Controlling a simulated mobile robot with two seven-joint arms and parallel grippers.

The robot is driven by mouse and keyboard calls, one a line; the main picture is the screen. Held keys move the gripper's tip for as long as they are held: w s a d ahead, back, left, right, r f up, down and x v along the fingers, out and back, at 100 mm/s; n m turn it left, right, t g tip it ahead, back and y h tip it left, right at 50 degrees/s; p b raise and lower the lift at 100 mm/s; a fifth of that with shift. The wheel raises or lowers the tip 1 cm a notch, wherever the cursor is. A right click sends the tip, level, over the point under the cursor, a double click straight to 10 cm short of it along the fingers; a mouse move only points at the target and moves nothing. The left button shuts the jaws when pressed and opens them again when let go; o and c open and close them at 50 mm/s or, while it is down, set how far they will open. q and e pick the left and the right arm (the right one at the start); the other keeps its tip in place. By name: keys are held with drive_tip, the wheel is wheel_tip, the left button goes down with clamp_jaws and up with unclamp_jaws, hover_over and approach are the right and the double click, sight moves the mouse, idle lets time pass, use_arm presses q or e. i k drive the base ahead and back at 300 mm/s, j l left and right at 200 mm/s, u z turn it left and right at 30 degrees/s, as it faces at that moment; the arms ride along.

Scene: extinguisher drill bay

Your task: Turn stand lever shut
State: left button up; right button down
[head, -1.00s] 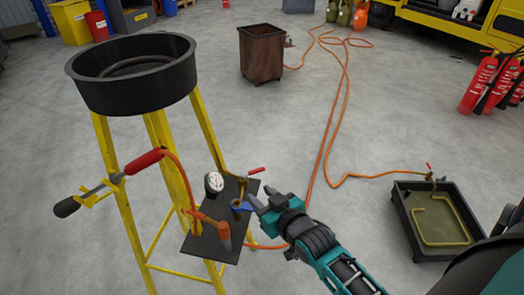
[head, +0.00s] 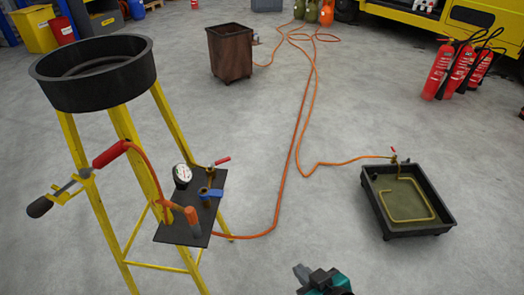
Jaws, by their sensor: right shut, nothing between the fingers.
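The yellow stand (head: 75,140) carries a round black pan (head: 95,102) on top. A dark plate (head: 185,232) on it holds a white-faced gauge (head: 182,175), a brass valve with a short blue lever (head: 212,192), and a fitting with a small red lever (head: 221,161) at the back. The blue lever lies roughly level, pointing right. I cannot tell which of the two is the stand lever. My right gripper (head: 316,272) is at the bottom edge, shut and empty, right of the plate and apart from it. My left gripper is out of view.
A red-handled lance (head: 110,153) sticks out left of the stand. Orange hose (head: 300,125) crosses the floor to a black tray (head: 410,230) at right and a rusty bin (head: 230,55) behind. Red extinguishers (head: 455,72) stand at right. The middle floor is otherwise clear.

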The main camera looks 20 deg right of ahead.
sight(223, 161)
drive_tip(key=i+l+z, duration=0.1)
drive_tip(key=z, duration=0.3)
drive_tip(key=i+z, duration=0.1)
drive_tip(key=z, duration=0.3)
drive_tip(key=i+l+z, duration=0.1)
drive_tip(key=z, duration=0.35)
drive_tip(key=i, duration=1.4)
drive_tip(key=i+u, duration=0.1)
drive_tip(key=i, duration=0.5)
drive_tip(key=i+l+u, duration=0.1)
drive_tip(key=i, duration=0.5)
drive_tip(key=u, duration=3.55)
drive_tip(key=i+u, duration=0.5)
drive_tip(key=k+j, duration=0.05)
drive_tip(key=j, duration=0.05)
